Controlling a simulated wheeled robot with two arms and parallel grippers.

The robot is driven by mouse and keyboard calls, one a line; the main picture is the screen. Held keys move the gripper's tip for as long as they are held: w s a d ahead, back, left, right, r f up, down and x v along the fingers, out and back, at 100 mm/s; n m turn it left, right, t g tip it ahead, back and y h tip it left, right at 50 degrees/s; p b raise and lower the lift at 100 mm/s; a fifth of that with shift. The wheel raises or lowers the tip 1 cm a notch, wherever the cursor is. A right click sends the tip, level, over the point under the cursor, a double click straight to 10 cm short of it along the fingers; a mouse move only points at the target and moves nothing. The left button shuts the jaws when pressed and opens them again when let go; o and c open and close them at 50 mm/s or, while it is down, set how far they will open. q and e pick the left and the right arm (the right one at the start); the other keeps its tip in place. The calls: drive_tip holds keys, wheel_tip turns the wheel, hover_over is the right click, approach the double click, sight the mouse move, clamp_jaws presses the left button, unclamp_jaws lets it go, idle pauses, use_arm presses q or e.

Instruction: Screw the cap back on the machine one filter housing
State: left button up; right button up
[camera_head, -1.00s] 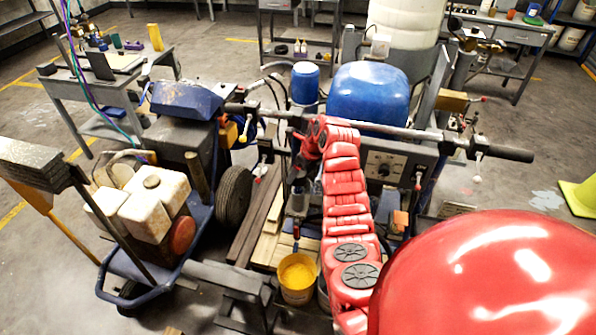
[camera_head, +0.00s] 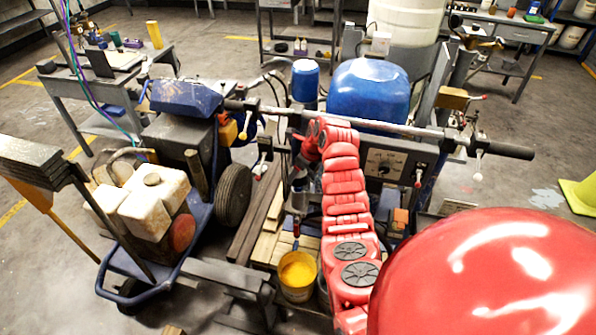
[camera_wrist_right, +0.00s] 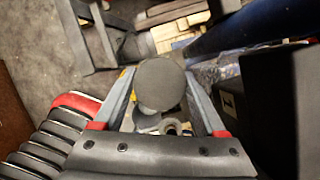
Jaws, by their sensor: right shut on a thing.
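My right gripper (camera_wrist_right: 160,80) is shut on a round dark grey cap (camera_wrist_right: 161,86), seen from above in the right wrist view, with a finger on each side. A pale cylindrical part and a metal ring show just below the cap, partly hidden by it. I cannot tell whether the cap touches the filter housing, which I cannot make out clearly. In the head view my red right arm reaches forward to the striping machine (camera_head: 391,165), its wrist bent down beside the control panel; the cap is hidden there. My left gripper is not in view.
A yellow bucket (camera_head: 298,284) stands below my right wrist, in front of stacked wooden planks (camera_head: 262,215). A second cart with white jugs (camera_head: 154,205) is at left. The machine's handlebar (camera_head: 400,131) crosses above the work area. A blue tank (camera_head: 368,88) stands behind it.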

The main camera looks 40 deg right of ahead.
drive_tip(key=shift+f, duration=0.35)
idle(0.6)
drive_tip(key=shift+f, duration=0.6)
drive_tip(key=shift+f, duration=0.1)
drive_tip(key=shift+f+p, duration=0.3)
drive_tip(key=shift+f, duration=0.2)
idle(0.4)
drive_tip(key=shift+f, duration=0.15)
drive_tip(key=shift+f+p, duration=0.3)
idle(0.7)
